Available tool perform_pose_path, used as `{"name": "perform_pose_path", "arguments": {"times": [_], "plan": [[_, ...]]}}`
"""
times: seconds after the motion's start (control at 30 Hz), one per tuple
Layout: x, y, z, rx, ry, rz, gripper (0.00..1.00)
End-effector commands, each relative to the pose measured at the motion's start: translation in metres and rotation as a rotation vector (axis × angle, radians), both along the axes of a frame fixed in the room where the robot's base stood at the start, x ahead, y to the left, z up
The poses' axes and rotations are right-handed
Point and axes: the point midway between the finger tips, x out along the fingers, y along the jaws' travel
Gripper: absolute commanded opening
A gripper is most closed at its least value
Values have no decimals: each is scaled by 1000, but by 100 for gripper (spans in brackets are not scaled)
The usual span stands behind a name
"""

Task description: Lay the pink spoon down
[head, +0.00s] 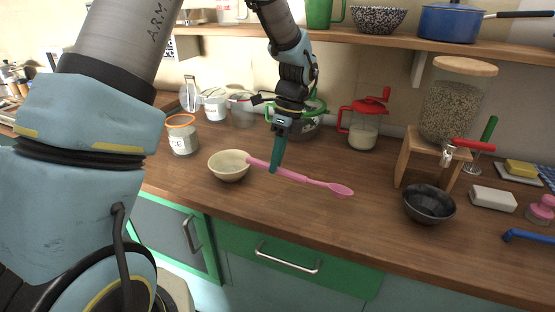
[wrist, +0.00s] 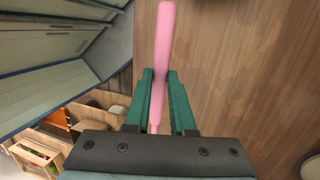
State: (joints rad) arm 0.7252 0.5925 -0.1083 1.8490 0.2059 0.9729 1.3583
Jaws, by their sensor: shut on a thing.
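The pink spoon (head: 318,183) is held across my gripper (head: 276,167) over the wooden counter. Its bowl end points right and slightly toward the front, and its handle end reaches left to beside the cream bowl. In the wrist view the green fingers of my gripper (wrist: 160,80) are closed around the spoon's pink shaft (wrist: 163,40), which runs up between them. The spoon appears to be close above the counter; I cannot tell whether it touches.
The cream bowl (head: 229,169) stands just left of the spoon. A dark bowl (head: 429,206) and a wooden stand (head: 420,160) with a grain jar (head: 452,110) are to the right. A red-lidded jar (head: 364,130) stands behind. The counter (head: 300,212) in front of the spoon is clear.

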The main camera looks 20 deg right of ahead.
Motion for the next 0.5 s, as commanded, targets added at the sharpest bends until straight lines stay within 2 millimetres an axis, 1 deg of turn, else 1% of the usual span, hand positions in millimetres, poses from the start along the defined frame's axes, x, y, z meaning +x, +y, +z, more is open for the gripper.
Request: {"name": "perform_pose_path", "arguments": {"times": [0.1, 0.5], "plan": [[0, 0, 2, 0, 1, 0, 0], [0, 0, -34, 1, 1, 0, 0]]}}
